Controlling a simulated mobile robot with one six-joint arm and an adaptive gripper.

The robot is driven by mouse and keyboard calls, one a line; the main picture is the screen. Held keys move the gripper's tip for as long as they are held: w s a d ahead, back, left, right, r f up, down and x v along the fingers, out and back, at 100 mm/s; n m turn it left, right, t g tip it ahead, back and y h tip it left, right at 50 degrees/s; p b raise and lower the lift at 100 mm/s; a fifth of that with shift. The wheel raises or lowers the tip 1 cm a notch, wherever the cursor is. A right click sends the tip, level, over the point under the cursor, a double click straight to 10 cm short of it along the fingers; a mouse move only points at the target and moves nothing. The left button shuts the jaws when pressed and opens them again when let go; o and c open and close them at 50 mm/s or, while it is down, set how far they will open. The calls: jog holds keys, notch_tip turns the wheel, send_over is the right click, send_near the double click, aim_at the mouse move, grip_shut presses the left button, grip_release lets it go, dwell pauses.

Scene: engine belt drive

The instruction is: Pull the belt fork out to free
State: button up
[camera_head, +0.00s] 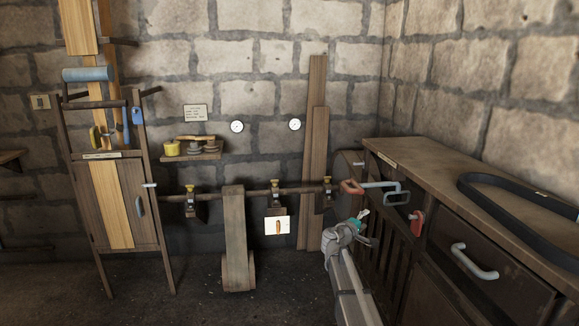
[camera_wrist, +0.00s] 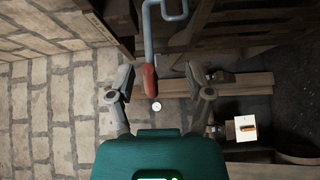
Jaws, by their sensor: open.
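The belt fork, as I take it, is a pale blue bent rod (camera_head: 395,196) with a red grip (camera_head: 350,187), standing out from the side of the dark bench in the head view. In the wrist view its blue rod (camera_wrist: 149,40) comes down from the top and its red grip (camera_wrist: 150,81) shows between my open fingers. My gripper (camera_head: 361,214) is open and empty, just below and in front of the red grip. In the wrist view my gripper (camera_wrist: 158,76) has one finger on each side of the grip, with gaps visible. I cannot tell the exact depth between them.
A dark bench (camera_head: 400,152) on the right carries a black belt (camera_head: 520,225). Its front has a red part (camera_head: 417,222) and a grey handle (camera_head: 474,262). A line shaft (camera_head: 240,191) with a flat belt (camera_head: 235,235) runs along the stone wall. A wooden cabinet (camera_head: 105,205) stands left.

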jog(key=s+d+f+m+g+y, duration=0.1)
jog(key=s+f+m+g+y, duration=0.2)
jog(key=s+f, duration=0.5)
jog(key=s+f+m+g+y, duration=0.1)
jog(key=s+f+m+g, duration=0.35)
jog(key=s, duration=0.65)
jog(key=s+a+f+m+g+y, duration=0.1)
jog(key=s+a+f+g+y, duration=0.3)
jog(key=s, duration=0.5)
jog(key=s+a+f+g+y, duration=0.1)
jog(key=s+a+f+y, duration=0.1)
jog(key=s+a+y, duration=0.5)
notch_tip(320, 180, up, 21)
jog(key=s+d+h+p, duration=0.1)
jog(key=s+h+p, duration=0.1)
jog(key=p, duration=1.8)
jog(key=shift+f+h, duration=0.2)
jog(key=shift+h, duration=0.2)
